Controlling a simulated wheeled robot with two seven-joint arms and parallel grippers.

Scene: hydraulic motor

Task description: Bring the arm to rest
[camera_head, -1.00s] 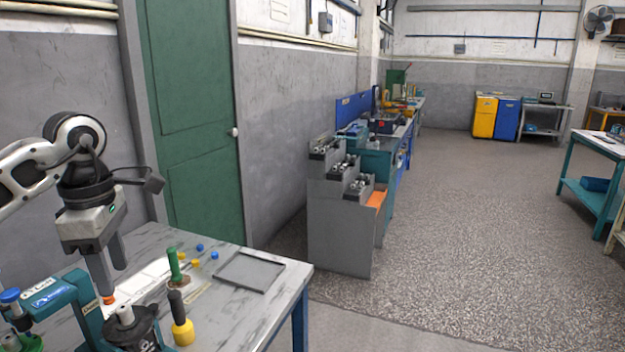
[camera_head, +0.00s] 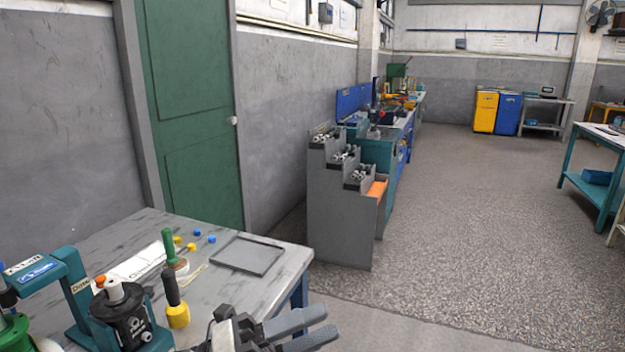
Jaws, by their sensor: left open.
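My left gripper (camera_head: 328,322) is at the bottom centre of the head view, with its two grey fingers pointing right. It is open, with nothing between the fingers, and shows in front of the table's near right corner. Its arm is mostly below the frame. My right gripper is not in view. The black hydraulic motor (camera_head: 123,318) with a light shaft stands at lower left beside a teal frame (camera_head: 72,292). A small orange piece (camera_head: 100,281) shows just behind the shaft; what it rests on is hidden.
The grey worktable (camera_head: 222,293) holds a green-handled tool (camera_head: 169,248), a yellow-and-black tool (camera_head: 177,303), an empty shallow tray (camera_head: 248,255) and small blue and yellow pieces. A grey stepped rack (camera_head: 336,225) stands beyond. Open floor lies to the right.

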